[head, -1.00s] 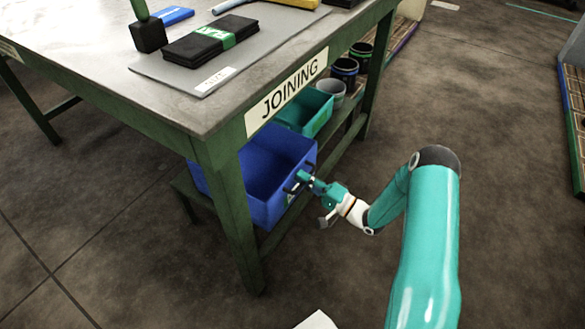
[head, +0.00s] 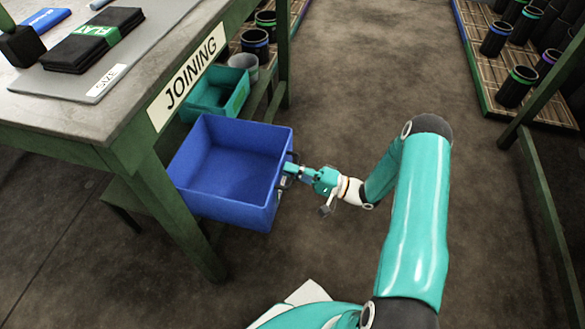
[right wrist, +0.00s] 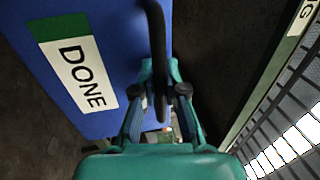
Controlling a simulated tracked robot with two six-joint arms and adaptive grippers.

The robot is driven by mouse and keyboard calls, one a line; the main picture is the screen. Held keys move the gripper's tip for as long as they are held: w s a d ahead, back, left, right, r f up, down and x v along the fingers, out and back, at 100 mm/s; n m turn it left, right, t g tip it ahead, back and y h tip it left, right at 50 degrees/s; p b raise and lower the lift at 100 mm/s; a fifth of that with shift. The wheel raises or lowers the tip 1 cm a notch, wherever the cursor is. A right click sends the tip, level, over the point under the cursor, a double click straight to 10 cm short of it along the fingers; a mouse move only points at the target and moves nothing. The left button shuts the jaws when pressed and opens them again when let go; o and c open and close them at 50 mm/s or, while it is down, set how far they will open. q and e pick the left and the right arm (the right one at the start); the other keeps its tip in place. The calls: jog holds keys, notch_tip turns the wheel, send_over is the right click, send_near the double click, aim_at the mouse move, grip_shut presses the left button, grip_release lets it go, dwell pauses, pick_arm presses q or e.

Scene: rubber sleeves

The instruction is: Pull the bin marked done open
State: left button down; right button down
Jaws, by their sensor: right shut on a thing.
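The blue bin (head: 232,172) sits on the low shelf under the JOINING table and sticks out well past the table's edge. It looks empty. In the right wrist view its front (right wrist: 107,35) carries a label (right wrist: 80,76) reading DONE, and a dark handle (right wrist: 158,45) stands out from it. My right gripper (head: 290,172) is at the bin's front and shut on the handle; in the right wrist view its fingers (right wrist: 160,95) lie on both sides of the handle. My left gripper is not in view.
A teal bin (head: 217,95) and a grey cup (head: 244,66) stand on the shelf behind the blue bin. The table (head: 60,125) with its green legs is at the left. A rack of dark sleeves (head: 515,88) stands at the right. The floor between is clear.

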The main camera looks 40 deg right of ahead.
jog(key=shift+s+a+f, duration=0.15)
jog(key=shift+a+f, duration=0.15)
jog(key=c, duration=1.2)
grip_release()
jog(key=shift+d+r, duration=0.1)
jog(key=shift+d, duration=0.1)
jog(key=v, duration=1.2)
